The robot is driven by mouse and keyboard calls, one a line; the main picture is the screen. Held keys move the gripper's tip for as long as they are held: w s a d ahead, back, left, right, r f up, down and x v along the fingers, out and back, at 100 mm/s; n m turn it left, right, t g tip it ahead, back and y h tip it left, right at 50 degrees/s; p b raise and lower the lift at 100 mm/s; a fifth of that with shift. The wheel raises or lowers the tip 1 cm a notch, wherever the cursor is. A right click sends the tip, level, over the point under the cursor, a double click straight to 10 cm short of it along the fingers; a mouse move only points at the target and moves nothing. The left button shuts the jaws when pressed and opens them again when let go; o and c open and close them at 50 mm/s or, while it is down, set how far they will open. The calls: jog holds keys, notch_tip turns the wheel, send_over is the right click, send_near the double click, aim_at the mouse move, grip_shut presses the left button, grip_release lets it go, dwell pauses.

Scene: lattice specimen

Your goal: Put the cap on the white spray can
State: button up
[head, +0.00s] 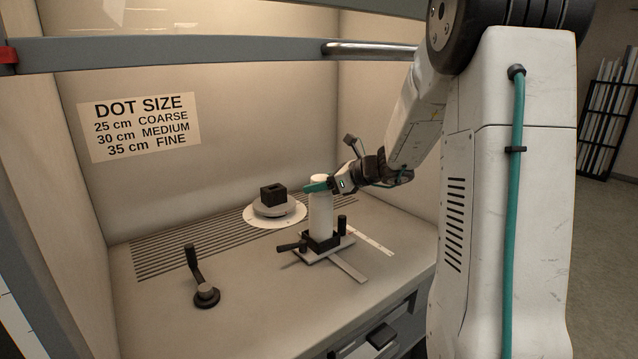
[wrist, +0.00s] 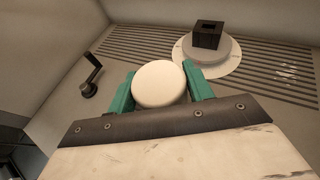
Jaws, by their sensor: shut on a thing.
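The white spray can (head: 320,219) stands upright in a dark clamp on a small white base inside the booth. My gripper (head: 318,186) is at the top of the can, coming from the right. In the wrist view, my gripper's teal fingers (wrist: 174,94) are shut on a round white cap (wrist: 160,84), one finger on each side. In the head view the cap sits at the top of the can, partly hidden by the fingers. I cannot tell whether it is seated or just above the can.
A dark block (head: 273,194) with a square hole sits on a round turntable (head: 290,208) behind the can. A black crank-like handle (head: 206,294) stands at the front left. Slotted vents (head: 160,255) run along the back. A dark lever (head: 291,246) sticks out left of the clamp.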

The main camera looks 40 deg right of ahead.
jog(key=shift+f, duration=0.15)
jog(key=o, duration=1.5)
jog(key=shift+v, duration=2.5)
jog(key=shift+v, duration=3.9)
